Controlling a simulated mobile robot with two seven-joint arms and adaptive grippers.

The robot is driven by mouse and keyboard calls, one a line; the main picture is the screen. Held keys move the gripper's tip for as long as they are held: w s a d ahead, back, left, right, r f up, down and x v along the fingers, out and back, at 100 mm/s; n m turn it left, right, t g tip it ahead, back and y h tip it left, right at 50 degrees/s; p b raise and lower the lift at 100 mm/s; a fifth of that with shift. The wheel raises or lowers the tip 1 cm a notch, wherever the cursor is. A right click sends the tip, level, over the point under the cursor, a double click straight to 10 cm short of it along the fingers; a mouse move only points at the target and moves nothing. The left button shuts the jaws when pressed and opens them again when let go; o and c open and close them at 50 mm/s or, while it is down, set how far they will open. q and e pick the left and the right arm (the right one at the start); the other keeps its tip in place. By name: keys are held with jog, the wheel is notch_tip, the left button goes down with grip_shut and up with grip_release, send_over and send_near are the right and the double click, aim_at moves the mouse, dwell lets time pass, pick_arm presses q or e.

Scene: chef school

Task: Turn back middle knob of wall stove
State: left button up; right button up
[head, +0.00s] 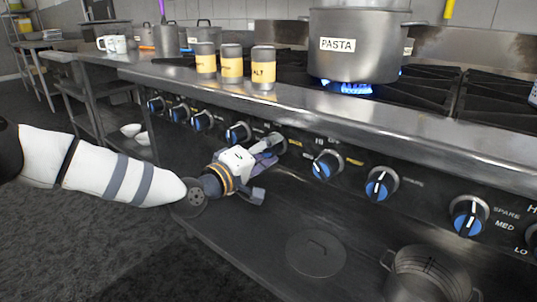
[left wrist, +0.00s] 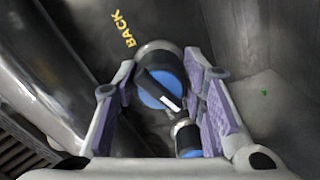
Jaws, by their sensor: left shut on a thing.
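My left gripper (head: 270,148) is at the stove's front panel, with its fingers on both sides of a knob (head: 281,141). In the left wrist view this knob (left wrist: 158,88) is blue and black with a white mark, and the left gripper (left wrist: 160,76) is shut on it. A yellow BACK label (left wrist: 124,29) is beside it. Fingers hide part of the knob in the head view. A second blue knob (left wrist: 187,138) shows lower in the left wrist view, near the right finger. My right gripper is not in view.
Other knobs line the panel, such as one to the right (head: 326,165) and one to the left (head: 237,133). A PASTA pot (head: 350,62) stands over a lit blue flame (head: 348,88). Several yellow-labelled shakers (head: 231,65) stand on the stove's edge. A metal pot (head: 428,276) is below.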

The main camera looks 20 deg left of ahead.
pick_arm(q)
jog(key=n+b, duration=0.3)
jog(key=n, duration=0.2)
jog(key=shift+f, duration=0.15)
jog(key=shift+r+n+b, duration=0.2)
jog(key=shift+n+b, duration=0.9)
jog(key=shift+n, duration=1)
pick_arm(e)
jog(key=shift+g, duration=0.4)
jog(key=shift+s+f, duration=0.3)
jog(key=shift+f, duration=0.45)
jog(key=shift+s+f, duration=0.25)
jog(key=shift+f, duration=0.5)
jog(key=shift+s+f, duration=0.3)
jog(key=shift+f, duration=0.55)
pick_arm(q)
jog(key=o, duration=1.2)
jog(key=shift+c, duration=0.2)
jog(key=v, duration=1.2)
jog(key=shift+r, duration=0.1)
jog(key=shift+r, duration=0.1)
